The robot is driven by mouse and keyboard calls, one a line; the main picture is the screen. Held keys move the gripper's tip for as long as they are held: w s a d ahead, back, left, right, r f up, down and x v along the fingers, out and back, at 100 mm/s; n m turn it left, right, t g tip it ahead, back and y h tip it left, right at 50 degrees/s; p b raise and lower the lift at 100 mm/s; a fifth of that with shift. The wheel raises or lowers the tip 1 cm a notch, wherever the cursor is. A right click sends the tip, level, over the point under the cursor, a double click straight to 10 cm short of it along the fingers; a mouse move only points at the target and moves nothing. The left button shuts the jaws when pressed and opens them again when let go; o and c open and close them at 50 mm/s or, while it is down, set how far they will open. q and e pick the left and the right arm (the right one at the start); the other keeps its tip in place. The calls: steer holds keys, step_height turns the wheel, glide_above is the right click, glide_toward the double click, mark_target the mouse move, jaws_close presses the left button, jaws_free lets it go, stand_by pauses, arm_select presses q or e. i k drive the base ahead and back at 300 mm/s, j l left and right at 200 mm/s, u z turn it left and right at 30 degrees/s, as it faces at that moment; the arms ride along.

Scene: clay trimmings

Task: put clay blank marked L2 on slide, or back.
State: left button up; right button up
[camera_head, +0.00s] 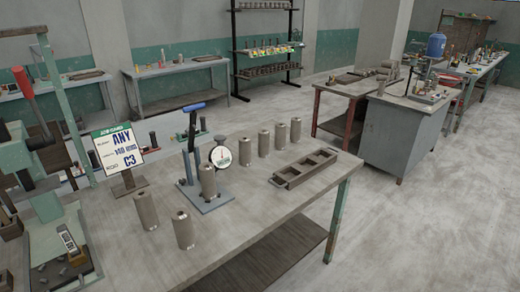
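Several grey-brown cylindrical blanks stand upright on the work table. Two are at the front left, one blank (145,212) and another blank (184,232). A row of blanks (264,143) runs toward the back right. One more blank (207,180) stands on the blue-grey base of a gauge stand (212,203) with a blue handle and round dial. No L2 mark is readable on any blank. A green machine (45,165) with a red lever stands at the left; I cannot tell which part is the slide. Neither of my grippers is in view.
A sign (118,148) reading "ANY" and "C3" stands behind the front blanks. An empty dark compartment tray (305,168) lies on the right of the table. The table's front right is clear. Other benches and a rack (265,50) stand farther back.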

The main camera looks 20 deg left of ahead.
mark_target(206, 170)
steer(key=u, duration=1.15)
